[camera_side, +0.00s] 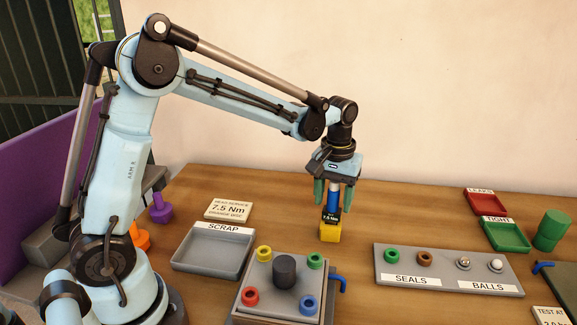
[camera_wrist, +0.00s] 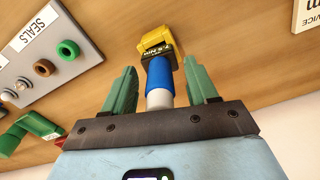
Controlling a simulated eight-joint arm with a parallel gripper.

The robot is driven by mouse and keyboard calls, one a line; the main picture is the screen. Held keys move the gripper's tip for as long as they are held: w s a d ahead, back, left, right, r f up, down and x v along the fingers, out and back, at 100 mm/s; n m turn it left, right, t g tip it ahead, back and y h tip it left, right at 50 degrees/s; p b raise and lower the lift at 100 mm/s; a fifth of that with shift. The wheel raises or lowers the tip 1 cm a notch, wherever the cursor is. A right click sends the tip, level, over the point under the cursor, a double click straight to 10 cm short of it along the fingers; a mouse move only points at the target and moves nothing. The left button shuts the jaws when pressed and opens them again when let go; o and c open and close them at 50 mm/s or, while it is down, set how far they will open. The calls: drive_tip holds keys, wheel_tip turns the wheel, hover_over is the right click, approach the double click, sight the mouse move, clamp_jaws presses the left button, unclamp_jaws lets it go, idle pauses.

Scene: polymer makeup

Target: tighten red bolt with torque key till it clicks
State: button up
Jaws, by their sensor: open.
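The torque key (camera_side: 330,232) stands upright on the table, with a yellow lower part, a dark 7.5 Nm display and a blue handle. It also shows in the wrist view (camera_wrist: 160,72), with a pale grey handle end nearest my palm. My gripper (camera_side: 333,206) is right above it, open, with one green finger on each side of the handle. In the wrist view gaps show between the fingers and the handle. The red bolt (camera_side: 251,296) sits at the front left corner of a grey block, beside yellow, green and blue bolts and a dark central cylinder.
An empty SCRAP tray (camera_side: 212,249) lies left of the key, with a 7.5 Nm card (camera_side: 228,209) behind it. The SEALS and BALLS rack (camera_side: 447,270) is to the right, with red (camera_side: 486,203) and green (camera_side: 506,236) trays beyond. Bare table surrounds the key.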

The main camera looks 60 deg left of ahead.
drive_tip(key=shift+c, duration=0.3)
clamp_jaws()
drive_tip(key=shift+r, duration=0.75)
idle(0.3)
drive_tip(key=shift+r, duration=2.3)
